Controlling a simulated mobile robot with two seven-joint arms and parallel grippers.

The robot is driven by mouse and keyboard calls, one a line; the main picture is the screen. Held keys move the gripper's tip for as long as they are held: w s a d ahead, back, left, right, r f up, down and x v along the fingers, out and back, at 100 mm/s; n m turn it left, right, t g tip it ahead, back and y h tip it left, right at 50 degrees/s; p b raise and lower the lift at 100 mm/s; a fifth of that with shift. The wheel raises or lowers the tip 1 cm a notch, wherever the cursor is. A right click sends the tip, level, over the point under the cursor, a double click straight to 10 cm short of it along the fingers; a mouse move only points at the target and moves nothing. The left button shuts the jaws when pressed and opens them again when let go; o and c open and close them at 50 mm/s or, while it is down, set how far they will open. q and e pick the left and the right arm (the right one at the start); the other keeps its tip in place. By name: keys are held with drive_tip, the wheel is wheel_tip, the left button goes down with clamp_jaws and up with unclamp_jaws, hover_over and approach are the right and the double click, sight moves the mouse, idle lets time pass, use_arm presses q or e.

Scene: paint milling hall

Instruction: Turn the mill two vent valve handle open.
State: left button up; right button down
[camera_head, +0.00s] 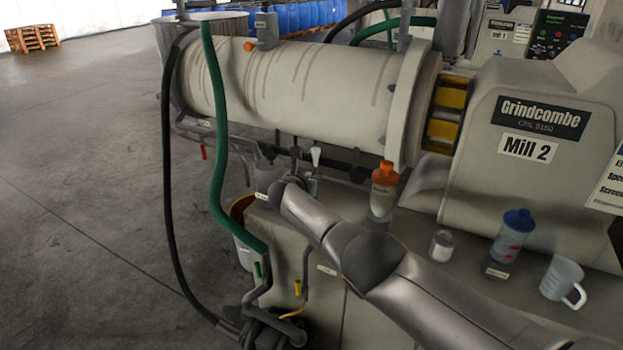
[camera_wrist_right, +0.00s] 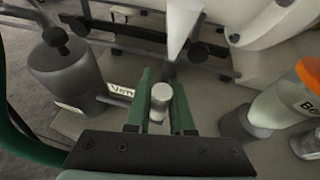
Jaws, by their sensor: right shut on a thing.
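Mill two (camera_head: 540,150) has a long pale cylinder (camera_head: 290,85) with brown drip streaks. My right arm reaches in from the lower right and ends below the cylinder. In the head view my right gripper (camera_head: 308,183) is mostly hidden behind my own wrist. In the right wrist view its green fingers (camera_wrist_right: 160,108) are shut around a pale grey, round-ended handle (camera_wrist_right: 160,95), which I take for the vent valve handle. A label (camera_wrist_right: 121,91) reading "Vent", partly hidden, lies just left of the fingers. The valve body and the handle's angle are hard to make out. My left gripper is not in view.
A grey pot (camera_wrist_right: 72,80) stands left of the gripper, and a white cone (camera_wrist_right: 180,25) rises just beyond it. An orange-capped bottle (camera_head: 383,195) is close on the right. A blue-capped bottle (camera_head: 512,235) and jug (camera_head: 562,280) stand further right. Hoses (camera_head: 215,130) hang left.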

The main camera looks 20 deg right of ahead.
idle(0.3)
drive_tip(key=c, duration=0.8)
unclamp_jaws()
